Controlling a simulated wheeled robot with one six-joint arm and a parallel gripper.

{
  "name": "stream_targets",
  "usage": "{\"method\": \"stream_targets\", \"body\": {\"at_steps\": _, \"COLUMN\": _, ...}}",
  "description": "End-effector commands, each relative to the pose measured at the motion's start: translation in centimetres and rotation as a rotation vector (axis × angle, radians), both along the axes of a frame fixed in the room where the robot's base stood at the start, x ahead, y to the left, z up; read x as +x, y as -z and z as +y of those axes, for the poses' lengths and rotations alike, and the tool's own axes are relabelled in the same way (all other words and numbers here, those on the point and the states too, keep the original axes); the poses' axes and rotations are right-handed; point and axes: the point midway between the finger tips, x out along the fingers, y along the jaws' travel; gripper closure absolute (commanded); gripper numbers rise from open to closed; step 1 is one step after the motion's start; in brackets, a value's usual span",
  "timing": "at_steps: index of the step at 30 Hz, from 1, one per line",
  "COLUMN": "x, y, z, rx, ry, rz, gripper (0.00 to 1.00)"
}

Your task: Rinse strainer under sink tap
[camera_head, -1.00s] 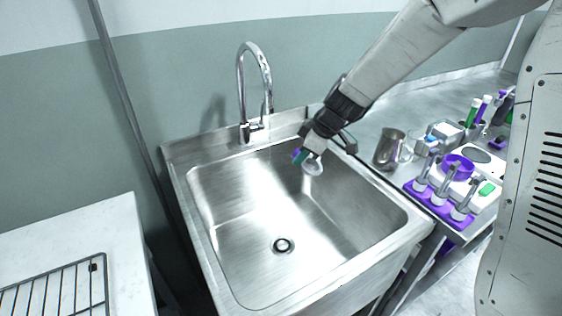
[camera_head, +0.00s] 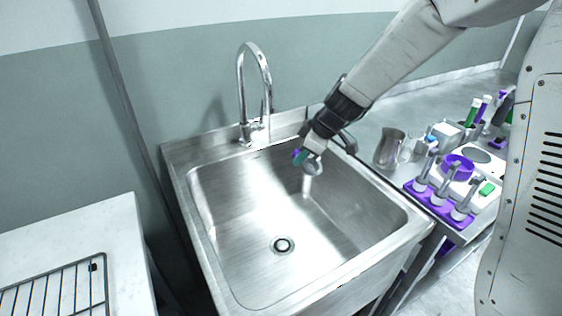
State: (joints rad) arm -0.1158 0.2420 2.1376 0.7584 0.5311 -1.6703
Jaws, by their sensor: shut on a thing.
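The strainer (camera_head: 312,168) is a small pale round piece with a teal and purple handle (camera_head: 299,157). My gripper (camera_head: 308,150) is shut on its handle and holds it over the back right part of the steel sink (camera_head: 225,225). The strainer hangs inside the basin, below the rim level and apart from the basin floor. The curved chrome tap (camera_head: 262,75) stands at the sink's back edge, to the left of my gripper. The strainer is to the right of the spout's end. I see no clear water stream from the spout.
A steel pitcher (camera_head: 389,147) stands on the counter right of the sink. Beside it are a purple rack (camera_head: 440,206) with several grey-handled tools and a purple ring (camera_head: 459,167). A wire rack (camera_head: 60,290) lies on the white table at left. The basin is otherwise empty around its drain (camera_head: 282,245).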

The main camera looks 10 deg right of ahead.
Motion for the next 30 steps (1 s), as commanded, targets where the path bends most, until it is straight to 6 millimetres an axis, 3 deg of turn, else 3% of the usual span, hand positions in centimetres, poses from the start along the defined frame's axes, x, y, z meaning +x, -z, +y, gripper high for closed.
{"method": "stream_targets", "body": {"at_steps": 8, "x": -0.1, "y": -0.2, "z": -0.1, "rx": 0.000, "ry": 0.000, "rz": -0.001, "gripper": 1.00}}
{"method": "stream_targets", "body": {"at_steps": 30, "x": -3.0, "y": -4.0, "z": -4.0, "rx": 0.000, "ry": 0.000, "rz": -0.001, "gripper": 1.00}}
